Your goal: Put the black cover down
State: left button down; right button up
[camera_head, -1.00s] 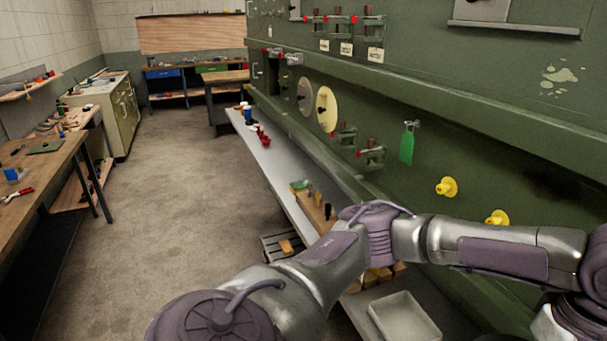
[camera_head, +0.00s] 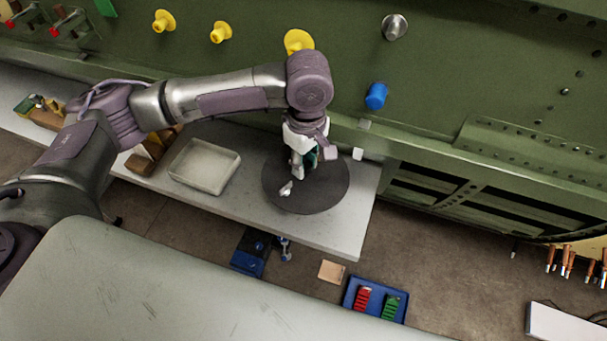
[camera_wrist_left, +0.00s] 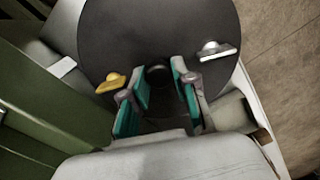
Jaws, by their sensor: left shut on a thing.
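The black cover (camera_head: 325,190) is a round dark disc at the right end of the grey shelf (camera_head: 225,208). It looks level, and I cannot tell whether it rests on the shelf or hangs just above it. My left gripper (camera_head: 299,170) comes down from above and is shut on the cover's middle knob. In the left wrist view the disc (camera_wrist_left: 130,35) fills the upper middle, with the gripper's teal-padded fingers (camera_wrist_left: 160,95) around the dark knob (camera_wrist_left: 158,76). A silver latch-like piece (camera_wrist_left: 216,50) and a yellow piece (camera_wrist_left: 110,83) show over the disc. My right gripper is out of view.
A pale empty tray (camera_head: 204,167) stands on the shelf left of the cover. The green fuselage wall (camera_head: 440,90) rises behind, with yellow knobs (camera_head: 298,41) and a blue knob (camera_head: 376,96). A blue tray (camera_head: 375,300) with red and green items lies lower down.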

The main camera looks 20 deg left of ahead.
aim_at(305, 181)
pick_arm(q)
jog(key=shift+s+f, duration=0.1)
jog(key=shift+f, duration=0.8)
notch_tip(305, 181, down, 5)
jog(key=shift+r+p, duration=0.1)
jog(key=shift+p, duration=0.35)
jog(key=c, duration=0.9)
grip_release()
notch_tip(305, 181, up, 12)
jog(key=shift+d+b, duration=0.15)
jog(key=shift+b, duration=0.8)
